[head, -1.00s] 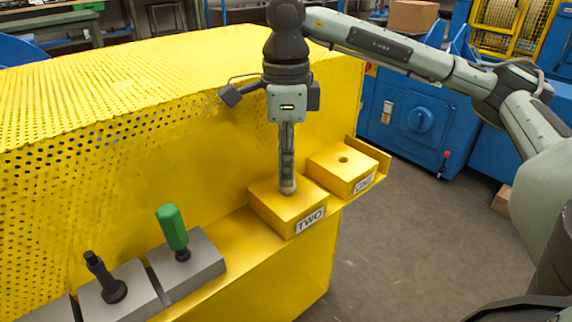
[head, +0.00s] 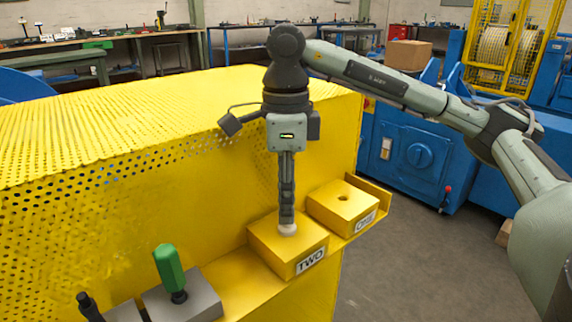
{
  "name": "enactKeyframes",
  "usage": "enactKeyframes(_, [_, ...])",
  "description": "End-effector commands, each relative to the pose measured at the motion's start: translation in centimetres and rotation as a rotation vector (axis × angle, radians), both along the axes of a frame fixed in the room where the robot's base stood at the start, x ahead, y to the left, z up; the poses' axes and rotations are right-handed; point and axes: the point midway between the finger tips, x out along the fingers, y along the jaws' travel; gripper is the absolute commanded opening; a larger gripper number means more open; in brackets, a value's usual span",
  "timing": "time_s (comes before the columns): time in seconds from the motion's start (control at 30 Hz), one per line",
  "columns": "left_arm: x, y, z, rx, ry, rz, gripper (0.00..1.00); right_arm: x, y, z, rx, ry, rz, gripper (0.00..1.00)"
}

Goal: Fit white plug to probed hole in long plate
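My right gripper (head: 287,222) points straight down over the yellow block labelled TWO (head: 262,246). Its fingers show nearly edge-on, as one narrow dark column, so the gap between them is hidden. A small white round piece (head: 288,230), which looks like the white plug, is at the fingertips, on or just at the top face of block TWO. Any hole under it is covered. The second yellow block (head: 326,201), whose label seems to read ONE, has an open dark hole in its top. I cannot single out a long plate. My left gripper is out of view.
The blocks sit on a yellow ledge (head: 238,283) along a perforated yellow housing (head: 150,205). Grey blocks at lower left hold a green-handled tool (head: 169,268) and a black one (head: 88,306). Blue machinery (head: 405,150) stands behind.

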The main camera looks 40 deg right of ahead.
Motion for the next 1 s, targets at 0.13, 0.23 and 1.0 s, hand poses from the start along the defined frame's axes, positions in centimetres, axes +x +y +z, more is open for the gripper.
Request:
enactKeyframes(0.13, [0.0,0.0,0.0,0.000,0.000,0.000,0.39,0.1,0.0,3.8,0.001,-0.007,0.000,0.39])
enactKeyframes(0.23, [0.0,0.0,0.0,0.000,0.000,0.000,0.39,0.1,0.0,5.9,-0.001,-0.007,-0.001,0.39])
enactKeyframes(1.0, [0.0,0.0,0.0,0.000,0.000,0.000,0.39,0.0,0.0,9.8,0.000,0.000,0.000,0.39])
